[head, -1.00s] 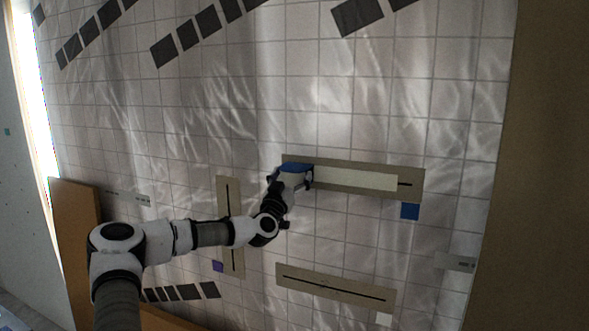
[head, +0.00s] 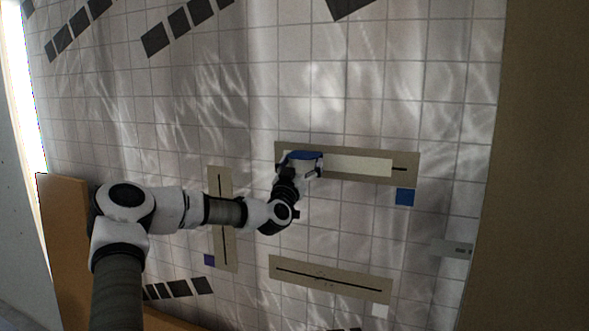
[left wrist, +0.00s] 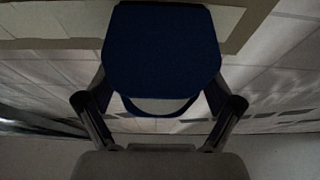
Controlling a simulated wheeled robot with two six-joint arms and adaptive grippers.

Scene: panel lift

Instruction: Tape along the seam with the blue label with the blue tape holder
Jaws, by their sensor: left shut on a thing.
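The upper horizontal beige board (head: 408,180) on the tiled wall has the blue label (head: 405,197) below its right end. A pale tape strip (head: 360,166) covers much of its length. A short piece of dark seam (head: 399,169) shows right of the strip. My left gripper (head: 303,167) is shut on the blue tape holder (head: 305,155), in front of the board's left part. The holder (left wrist: 162,50) also fills the space between the fingers in the left wrist view. Whether it touches the board cannot be told. My right gripper is not in view.
A lower horizontal board (head: 330,278) has a bare dark seam and a white label (head: 380,311). A vertical board (head: 222,250) with a purple label (head: 209,260) is partly behind my left arm. An orange-brown panel (head: 62,230) stands at the left.

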